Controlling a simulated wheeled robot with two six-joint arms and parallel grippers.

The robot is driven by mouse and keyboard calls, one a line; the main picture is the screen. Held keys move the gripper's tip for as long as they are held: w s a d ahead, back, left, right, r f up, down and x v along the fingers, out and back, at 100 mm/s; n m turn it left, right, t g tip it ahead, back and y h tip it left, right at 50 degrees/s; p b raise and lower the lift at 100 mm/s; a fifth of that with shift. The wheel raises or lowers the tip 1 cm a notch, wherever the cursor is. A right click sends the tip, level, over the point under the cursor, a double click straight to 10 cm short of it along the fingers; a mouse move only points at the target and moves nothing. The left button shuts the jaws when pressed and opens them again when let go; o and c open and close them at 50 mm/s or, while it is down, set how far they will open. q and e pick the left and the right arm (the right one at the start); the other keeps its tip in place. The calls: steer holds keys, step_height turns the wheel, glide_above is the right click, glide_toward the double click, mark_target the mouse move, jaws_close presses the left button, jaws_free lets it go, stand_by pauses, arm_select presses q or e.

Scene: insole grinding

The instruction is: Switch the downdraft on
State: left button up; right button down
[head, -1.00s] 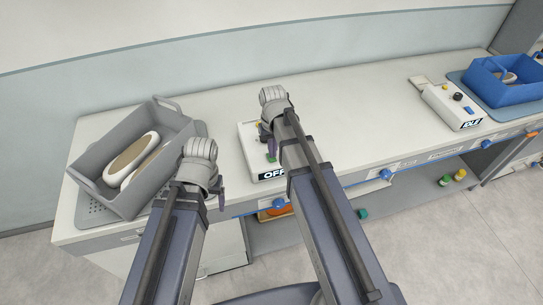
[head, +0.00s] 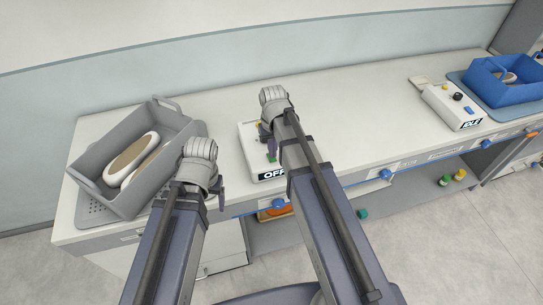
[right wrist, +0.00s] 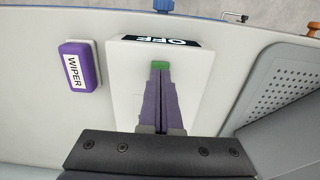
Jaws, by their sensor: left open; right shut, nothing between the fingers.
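The white downdraft control box (head: 249,149) stands on the bench in the middle of the head view. Its dark display (head: 271,175) reads OFF, and it fills the middle of the right wrist view (right wrist: 125,75). A green button (right wrist: 160,66) is on its top face. My right gripper (right wrist: 160,78) is shut and empty, with its purple fingertips right at the green button. I cannot tell whether they press it. My right arm hides part of the box in the head view. My left gripper (head: 221,196) is open and empty, beside the grey bin.
A grey bin (head: 90,162) with insole-topped shoes stands at left on a perforated mat. A purple WIPER block (right wrist: 78,66) lies beside the box. At the far right are a white unit reading IDLE (head: 447,104) and a blue bin (head: 500,92).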

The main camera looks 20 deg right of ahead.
steer(key=shift+f+b, duration=0.9)
stand_by(0.4)
steer(key=shift+r, duration=0.1)
step_height(320, 180, up, 7)
steer(key=p, duration=0.7)
stand_by(0.3)
steer(key=s+a+f+n+h+b, duration=0.1)
steer(key=s+a+f+n+b, duration=0.1)
steer(key=s+a, duration=0.8)
steer(key=s+n, duration=0.1)
steer(key=s, duration=0.3)
steer(key=shift+s+a+f+b, duration=0.15)
steer(key=shift+a+f+b, duration=0.1)
steer(key=shift+f+b, duration=0.15)
